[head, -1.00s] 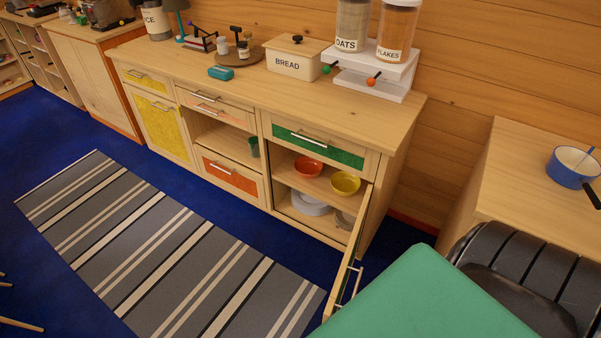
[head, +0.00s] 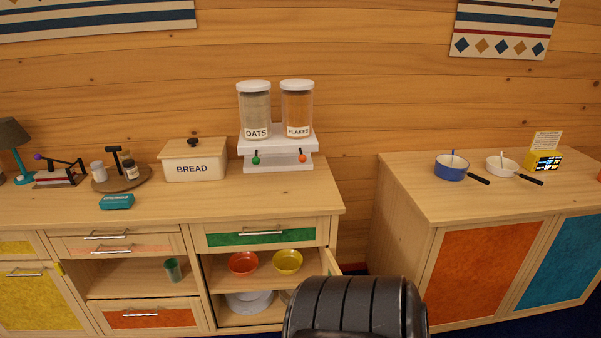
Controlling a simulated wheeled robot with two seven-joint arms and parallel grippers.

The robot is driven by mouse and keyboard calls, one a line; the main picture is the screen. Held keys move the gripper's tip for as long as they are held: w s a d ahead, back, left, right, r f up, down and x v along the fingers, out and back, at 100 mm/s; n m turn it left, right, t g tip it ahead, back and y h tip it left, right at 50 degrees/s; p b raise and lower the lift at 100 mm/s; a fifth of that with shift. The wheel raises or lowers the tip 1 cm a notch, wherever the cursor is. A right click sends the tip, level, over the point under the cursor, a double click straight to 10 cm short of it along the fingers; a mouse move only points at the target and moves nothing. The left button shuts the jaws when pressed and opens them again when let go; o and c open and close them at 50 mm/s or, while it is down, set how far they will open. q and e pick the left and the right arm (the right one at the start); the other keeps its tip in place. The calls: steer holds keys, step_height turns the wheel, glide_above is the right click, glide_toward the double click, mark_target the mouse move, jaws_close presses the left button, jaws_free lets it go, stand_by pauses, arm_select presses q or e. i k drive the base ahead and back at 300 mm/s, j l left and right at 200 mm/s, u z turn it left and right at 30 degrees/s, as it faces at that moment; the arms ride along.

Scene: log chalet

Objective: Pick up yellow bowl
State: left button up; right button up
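The yellow bowl (head: 287,262) stands upright on the upper shelf of an open compartment in the wooden cabinet, below the green-fronted drawer. An orange-red bowl (head: 243,264) stands just left of it on the same shelf. The compartment's door (head: 331,262) is swung open at the right side, seen nearly edge-on. A black ribbed part of my own arm fills the bottom centre, in front of the lower right of the compartment. Neither gripper shows, so I cannot see how they stand.
White dishes (head: 249,301) lie on the shelf below. A green cup (head: 173,270) stands in the open bay to the left. The counter holds a bread box (head: 195,162) and a cereal dispenser (head: 278,150). A second cabinet (head: 485,255) with pans stands at the right, past a gap.

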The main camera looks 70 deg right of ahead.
mark_target(287, 262)
steer(key=i+z, duration=0.2)
steer(key=z, duration=0.25)
steer(key=i+z, duration=0.2)
steer(key=z, duration=0.25)
steer(key=i+z, duration=0.25)
steer(key=z, duration=0.2)
steer(key=i+j+z, duration=0.15)
steer(key=z, duration=0.3)
